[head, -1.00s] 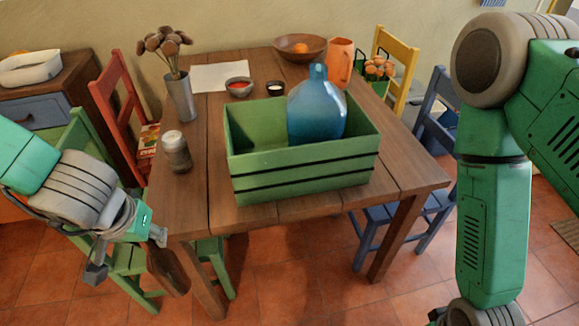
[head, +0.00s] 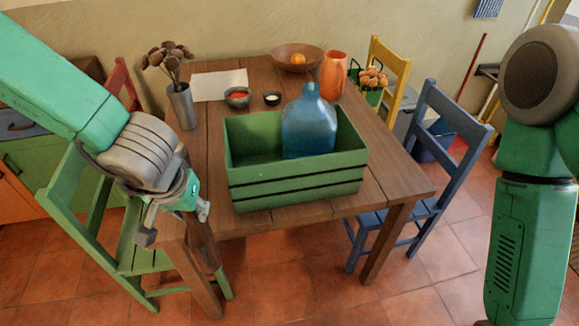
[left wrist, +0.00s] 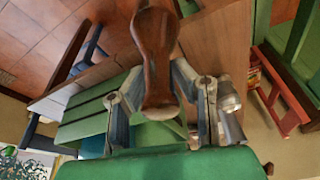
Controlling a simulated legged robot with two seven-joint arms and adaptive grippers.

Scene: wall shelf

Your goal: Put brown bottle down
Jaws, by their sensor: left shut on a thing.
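The brown bottle (head: 204,245) is in my left gripper (head: 176,222), in front of the table's near left edge in the head view. It hangs tilted, its lower end below the tabletop level. In the left wrist view the bottle (left wrist: 156,45) stands out between the two fingers, which are shut on it. The wooden table (head: 190,150) carries a green crate (head: 300,190) with a blue bottle (head: 309,125) in it. My right gripper is out of view; only its arm shows at the right.
A grey vase of dried flowers (head: 183,108), two small bowls (head: 238,97), a wooden bowl (head: 298,57) and an orange vase (head: 333,75) stand on the table. A green chair (head: 95,215) is at the left, a blue chair (head: 430,160) at the right. Bare tabletop shows left of the crate.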

